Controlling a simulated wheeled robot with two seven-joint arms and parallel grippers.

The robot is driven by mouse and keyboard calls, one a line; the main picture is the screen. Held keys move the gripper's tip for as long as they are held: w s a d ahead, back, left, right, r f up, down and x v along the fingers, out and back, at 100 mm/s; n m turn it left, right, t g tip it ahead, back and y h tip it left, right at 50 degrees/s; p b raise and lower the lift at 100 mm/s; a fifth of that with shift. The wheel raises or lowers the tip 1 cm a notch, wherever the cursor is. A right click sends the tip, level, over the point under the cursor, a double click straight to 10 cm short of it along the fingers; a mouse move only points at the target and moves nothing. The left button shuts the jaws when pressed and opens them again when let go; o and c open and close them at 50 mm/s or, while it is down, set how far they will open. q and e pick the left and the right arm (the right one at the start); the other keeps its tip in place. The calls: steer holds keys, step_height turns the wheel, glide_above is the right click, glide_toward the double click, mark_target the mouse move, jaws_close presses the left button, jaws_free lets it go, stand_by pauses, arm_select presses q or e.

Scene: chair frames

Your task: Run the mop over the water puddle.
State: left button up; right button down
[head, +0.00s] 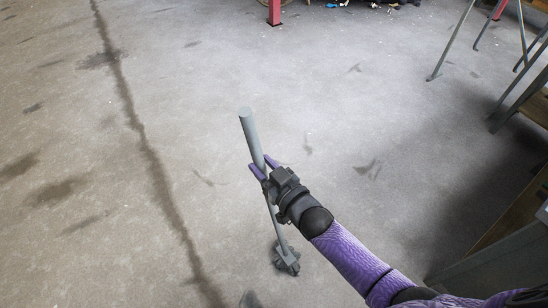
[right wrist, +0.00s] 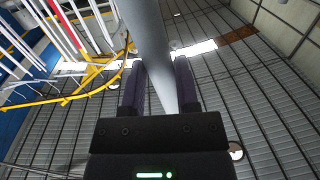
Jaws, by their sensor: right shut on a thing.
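My right gripper (head: 260,166) is shut on the grey handle of the mop (head: 250,130), a little below its thick top end. In the right wrist view the handle (right wrist: 148,35) runs between the two fingers of my right gripper (right wrist: 158,72). The mop leans, with its dark grey strand head (head: 286,259) low, at or close to the floor; I cannot tell whether it touches. No clear water puddle stands out. Dark patches mark the floor, such as one at the left (head: 58,190). My left gripper is not in view.
Bare concrete floor (head: 390,130) surrounds the mop, with a long dark line (head: 150,155) to its left. Metal-legged frames (head: 453,42) and a wooden bench-like piece (head: 515,215) stand along the right side. A red post (head: 274,12) is at the back.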

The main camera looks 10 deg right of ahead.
steer(key=shift+s+a+r, duration=0.1)
steer(key=shift+s+a, duration=0.15)
steer(key=shift+a, duration=0.6)
steer(key=w+d+r, duration=0.2)
steer(key=d, duration=0.4)
steer(key=w+d+r+p, duration=0.1)
steer(key=w+d+r, duration=0.1)
steer(key=d, duration=0.5)
steer(key=shift+w+d+r, duration=0.15)
steer(key=shift+w+r, duration=0.25)
steer(key=shift+r, duration=0.15)
